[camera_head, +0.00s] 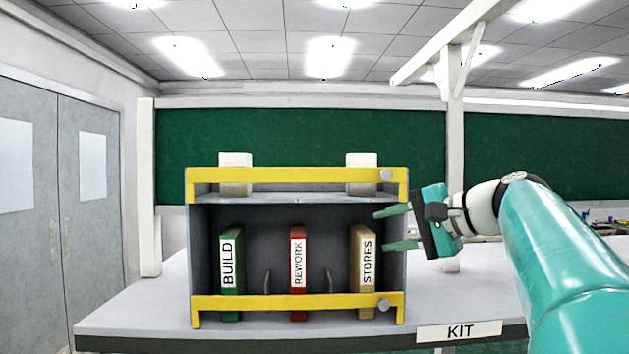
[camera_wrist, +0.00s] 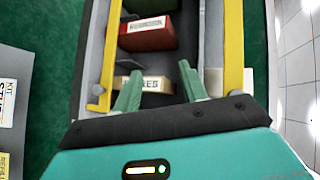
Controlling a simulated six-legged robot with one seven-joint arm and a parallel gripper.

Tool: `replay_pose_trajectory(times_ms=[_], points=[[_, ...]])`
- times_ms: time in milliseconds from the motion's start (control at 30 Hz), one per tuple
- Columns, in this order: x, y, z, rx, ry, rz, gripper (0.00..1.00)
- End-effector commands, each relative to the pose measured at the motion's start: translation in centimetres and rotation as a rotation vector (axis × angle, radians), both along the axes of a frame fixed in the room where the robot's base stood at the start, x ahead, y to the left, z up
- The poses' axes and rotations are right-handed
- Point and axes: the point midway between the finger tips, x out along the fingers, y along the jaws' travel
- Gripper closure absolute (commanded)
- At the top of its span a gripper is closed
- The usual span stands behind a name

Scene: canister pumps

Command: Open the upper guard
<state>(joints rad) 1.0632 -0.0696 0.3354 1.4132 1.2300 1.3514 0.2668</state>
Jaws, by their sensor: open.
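The upper guard (camera_head: 290,175) is a yellow bar across the top front of a grey open-fronted box, with a grey knob (camera_head: 386,175) near its right end. It lies across the top opening edge. In the wrist view the upper guard (camera_wrist: 233,45) runs along the right side. My gripper (camera_head: 382,229) is open and empty, in front of the box's right side, below the upper guard and above the lower guard (camera_head: 290,303). In the wrist view its fingers (camera_wrist: 160,75) point toward the tan STORES block. They look apart from the upper guard.
In the box stand a green BUILD block (camera_head: 231,273), a red REWORK block (camera_head: 298,273) and the tan STORES block (camera_head: 362,273). The lower guard has a similar knob (camera_head: 383,305). The box stands on a grey table (camera_head: 130,300) with a KIT label (camera_head: 459,331).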

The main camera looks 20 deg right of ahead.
Motion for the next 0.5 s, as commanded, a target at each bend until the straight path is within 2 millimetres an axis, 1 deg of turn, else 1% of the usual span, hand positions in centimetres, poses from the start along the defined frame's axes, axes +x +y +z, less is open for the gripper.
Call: replay_pose_trajectory(times_ms=[33,100,200,300,333,433,500], points=[[-0.3,-2.2,1.9,0.042,-0.044,-0.011,0.57],[-1.0,-4.4,4.3,0.097,-0.103,-0.012,0.57],[-2.3,-6.9,7.0,0.151,-0.173,-0.009,0.57],[-3.2,-8.2,8.6,0.180,-0.216,-0.004,0.57],[-3.3,-8.4,8.8,0.185,-0.224,-0.002,0.57],[-3.3,-8.5,9.2,0.192,-0.233,0.001,0.57],[-2.8,-8.2,9.2,0.192,-0.233,0.002,0.57]])
